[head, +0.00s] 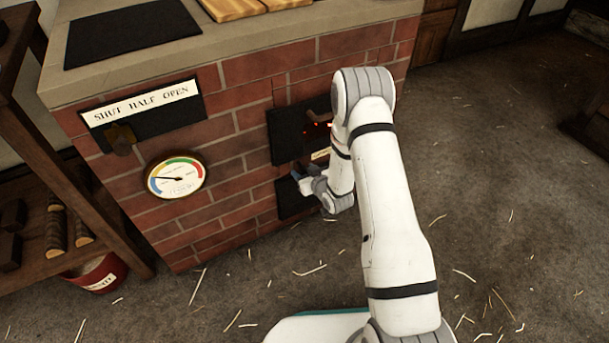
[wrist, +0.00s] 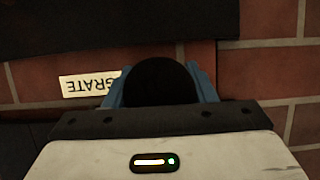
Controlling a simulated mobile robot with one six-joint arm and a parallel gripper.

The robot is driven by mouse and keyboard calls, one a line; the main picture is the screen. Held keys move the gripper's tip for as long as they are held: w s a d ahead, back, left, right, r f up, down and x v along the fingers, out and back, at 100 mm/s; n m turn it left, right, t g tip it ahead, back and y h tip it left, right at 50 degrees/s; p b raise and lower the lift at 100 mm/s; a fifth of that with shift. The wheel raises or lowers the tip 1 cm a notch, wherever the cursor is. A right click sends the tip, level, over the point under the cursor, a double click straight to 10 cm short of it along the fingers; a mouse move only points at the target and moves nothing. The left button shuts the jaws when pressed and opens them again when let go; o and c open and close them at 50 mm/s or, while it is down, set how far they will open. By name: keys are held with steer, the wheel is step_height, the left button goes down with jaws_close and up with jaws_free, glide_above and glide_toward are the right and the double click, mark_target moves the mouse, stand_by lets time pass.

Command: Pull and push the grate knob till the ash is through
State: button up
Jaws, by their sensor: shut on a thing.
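The grate knob (wrist: 160,82) is a round black knob in the wrist view. The blue fingers of my gripper (wrist: 160,92) stand on either side of it, shut on it. A cream label reading GRATE (wrist: 88,86) appears upside down beside the knob. In the head view my gripper (head: 297,177) is low at the brick front, by the dark plates; the knob is not clearly visible there. A red glow shows at the dark fire opening (head: 318,125) above, partly behind my arm. No ash can be made out.
A damper plate marked SHUT HALF OPEN (head: 140,105) and a round gauge (head: 176,175), its needle pointing left, are on the brick front. A wooden rack (head: 60,175) and red bucket (head: 100,274) stand at left. The straw-strewn floor at right is mostly clear.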

steer(key=o, duration=0.9)
steer(key=shift+w+a+r, duration=0.15)
steer(key=shift+w, duration=0.05)
steer(key=o, duration=0.4)
steer(key=shift+s, duration=0.1)
steer(key=shift+o, duration=0.2)
steer(key=p+v, duration=0.2)
steer(key=v, duration=0.6)
